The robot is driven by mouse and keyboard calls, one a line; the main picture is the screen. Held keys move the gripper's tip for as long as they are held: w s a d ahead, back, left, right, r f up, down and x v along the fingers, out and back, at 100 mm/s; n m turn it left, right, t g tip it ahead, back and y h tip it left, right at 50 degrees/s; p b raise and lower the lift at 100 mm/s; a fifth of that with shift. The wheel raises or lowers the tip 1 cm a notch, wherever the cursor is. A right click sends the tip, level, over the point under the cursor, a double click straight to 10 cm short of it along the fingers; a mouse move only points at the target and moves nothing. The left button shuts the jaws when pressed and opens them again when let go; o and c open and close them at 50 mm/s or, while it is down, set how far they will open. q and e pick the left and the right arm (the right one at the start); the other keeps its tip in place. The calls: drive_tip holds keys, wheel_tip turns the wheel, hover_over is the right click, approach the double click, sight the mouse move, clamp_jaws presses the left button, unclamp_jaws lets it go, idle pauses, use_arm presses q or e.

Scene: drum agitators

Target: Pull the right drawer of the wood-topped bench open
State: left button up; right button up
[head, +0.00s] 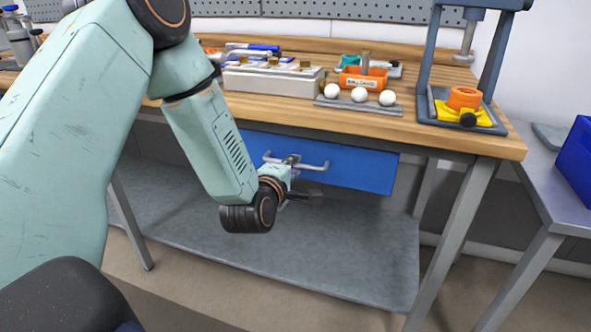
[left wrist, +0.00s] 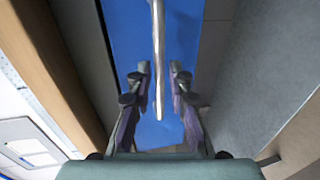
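The blue drawer (head: 355,168) is under the wooden bench top (head: 440,128) and its front looks flush below the edge. Its grey bar handle (head: 318,167) runs across the front; my left wrist hides part of it. In the left wrist view the handle (left wrist: 158,45) runs between the two fingers of my left gripper (left wrist: 160,72), with a gap visible on each side. The left gripper is open, and the blue drawer front (left wrist: 190,35) lies beyond it. My right gripper is not in view.
On the bench top are a grey box (head: 270,82), an orange bin (head: 362,80), several white balls on a tray, and a press (head: 430,60). A grey lower shelf (head: 340,255) lies below the drawer. A side table with a blue bin (head: 577,160) stands at right.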

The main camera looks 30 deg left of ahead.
use_arm(q)
drive_tip(key=shift+x, duration=1)
drive_tip(key=shift+d, duration=0.1)
clamp_jaws()
